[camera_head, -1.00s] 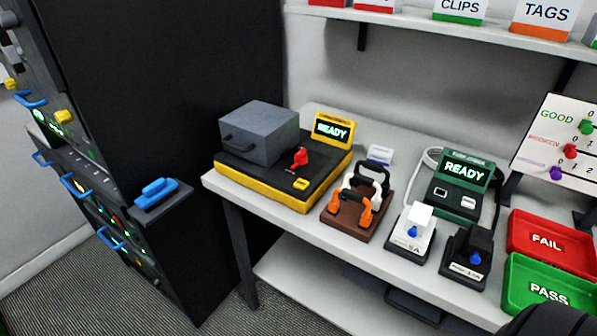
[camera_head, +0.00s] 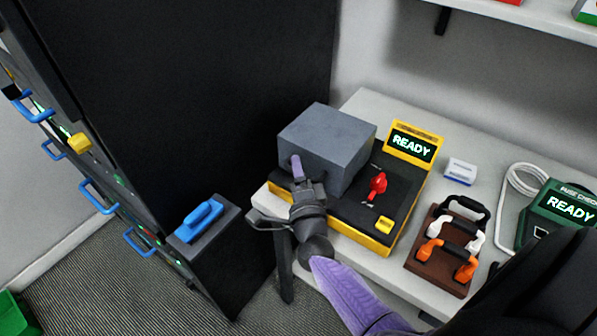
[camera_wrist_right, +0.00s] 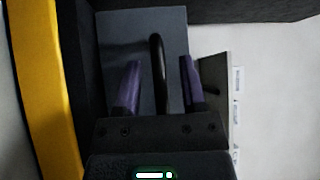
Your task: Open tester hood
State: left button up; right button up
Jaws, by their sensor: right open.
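The tester is a yellow and black box (camera_head: 376,244) on the bench with a lit READY screen (camera_head: 412,146). Its grey hood (camera_head: 330,138) is down on the box's left part. My right gripper (camera_head: 297,170) is at the hood's front face, where the handle is. In the right wrist view, the dark hood handle (camera_wrist_right: 158,72) stands between the two purple fingers of my open right gripper (camera_wrist_right: 158,88). The fingers look apart from the handle on both sides. In the head view the gripper hides most of the handle. My left gripper is not in view.
A red switch (camera_head: 377,184) and a yellow button (camera_head: 384,223) sit right of the hood. A brown rack (camera_head: 433,262) with several handled pieces stands farther right. A tall black cabinet (camera_head: 190,110) with a blue-handled block (camera_head: 200,222) is at left.

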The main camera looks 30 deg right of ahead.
grip_shut()
dwell(1.4)
